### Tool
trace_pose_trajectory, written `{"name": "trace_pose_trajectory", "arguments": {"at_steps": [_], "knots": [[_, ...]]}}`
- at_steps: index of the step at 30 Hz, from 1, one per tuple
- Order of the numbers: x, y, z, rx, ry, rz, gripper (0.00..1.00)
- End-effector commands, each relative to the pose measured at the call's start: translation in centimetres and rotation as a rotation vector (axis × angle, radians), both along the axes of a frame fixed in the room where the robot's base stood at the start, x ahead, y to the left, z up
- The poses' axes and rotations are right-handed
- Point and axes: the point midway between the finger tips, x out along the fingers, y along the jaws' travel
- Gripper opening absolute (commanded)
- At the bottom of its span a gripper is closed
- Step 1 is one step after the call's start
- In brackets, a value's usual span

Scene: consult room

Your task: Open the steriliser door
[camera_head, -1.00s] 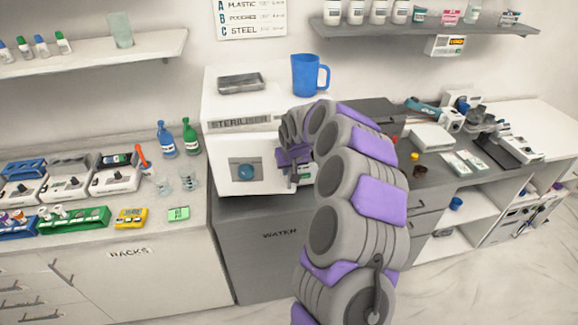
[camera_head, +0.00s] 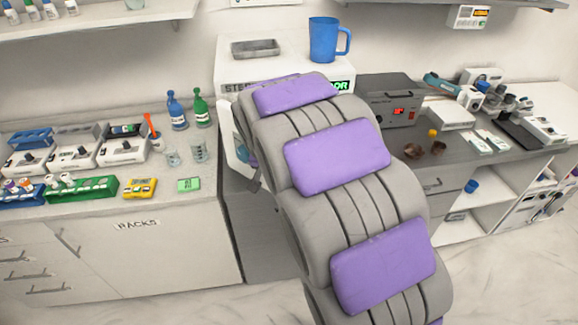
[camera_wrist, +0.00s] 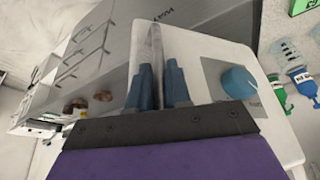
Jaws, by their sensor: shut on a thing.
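The steriliser (camera_head: 226,74) is a white box on the counter, its front mostly covered by my arm in the head view. In the head view the gripper is hidden behind my arm.
A blue mug (camera_head: 322,42) and a metal tray (camera_head: 255,48) stand on the steriliser. Blue (camera_head: 177,112) and green (camera_head: 200,108) bottles and beakers (camera_head: 198,150) stand on the left counter. A grey device (camera_head: 392,98) is to the right.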

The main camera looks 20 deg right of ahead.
Motion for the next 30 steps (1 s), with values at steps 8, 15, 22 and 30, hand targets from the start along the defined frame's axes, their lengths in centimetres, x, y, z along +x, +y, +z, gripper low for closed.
{"name": "trace_pose_trajectory", "arguments": {"at_steps": [8,15,22,30], "knots": [[-1.1,6.4,-0.1,-0.006,-0.003,-0.235,0.00],[-1.0,11.3,0.1,-0.003,-0.004,-0.424,0.00],[-0.3,14.9,0.1,0.000,-0.002,-0.570,0.00],[0.8,18.1,0.2,0.003,-0.004,-0.673,0.00]]}}
